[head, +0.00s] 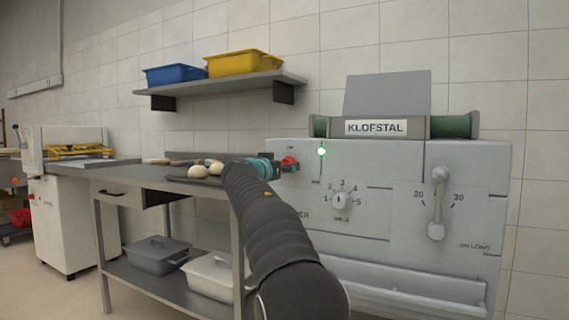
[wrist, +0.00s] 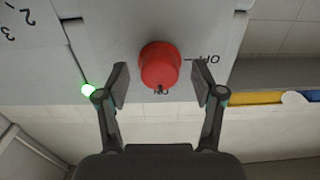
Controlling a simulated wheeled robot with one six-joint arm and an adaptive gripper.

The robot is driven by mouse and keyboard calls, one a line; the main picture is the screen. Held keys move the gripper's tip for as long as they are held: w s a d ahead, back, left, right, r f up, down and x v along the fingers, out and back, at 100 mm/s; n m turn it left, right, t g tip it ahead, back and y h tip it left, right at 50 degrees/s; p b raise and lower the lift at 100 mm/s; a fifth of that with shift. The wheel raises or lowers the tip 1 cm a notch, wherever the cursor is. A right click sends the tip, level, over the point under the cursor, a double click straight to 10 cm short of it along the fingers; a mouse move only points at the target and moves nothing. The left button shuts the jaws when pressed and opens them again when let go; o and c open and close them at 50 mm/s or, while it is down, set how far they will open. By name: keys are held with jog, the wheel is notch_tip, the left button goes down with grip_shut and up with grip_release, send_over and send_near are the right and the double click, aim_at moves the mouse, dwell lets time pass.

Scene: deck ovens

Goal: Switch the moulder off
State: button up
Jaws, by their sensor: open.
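The moulder (head: 370,215) is a pale grey machine labelled KLOFSTAL on the right in the head view. Its green lamp (head: 321,151) is lit; the lamp also shows in the wrist view (wrist: 88,90). A red knob (head: 290,161) sits on its upper left front, partly hidden by my gripper in the head view. In the wrist view the red knob (wrist: 160,65) lies just ahead of my gripper (wrist: 164,88), between the lines of its two fingers. ON and OFF lettering is beside the knob. My gripper is open, with a gap on either side of the knob.
A numbered dial (head: 341,200) and a lever (head: 437,205) are on the moulder's front. A steel table (head: 165,175) with dough pieces stands to the left. A shelf (head: 225,82) with blue and yellow bins hangs above.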

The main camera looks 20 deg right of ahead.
jog(key=shift+w+d, duration=0.25)
jog(key=shift+d, duration=0.15)
jog(key=c, duration=1.1)
jog(key=shift+c, duration=0.2)
jog(key=shift+n, duration=0.4)
jog(key=shift+s+r+n+p, duration=0.1)
jog(key=shift+n+p, duration=0.75)
jog(key=shift+n, duration=3.4)
jog(key=shift+r+n+p, duration=0.1)
jog(key=shift+n+p, duration=0.7)
jog(key=shift+n, duration=3.45)
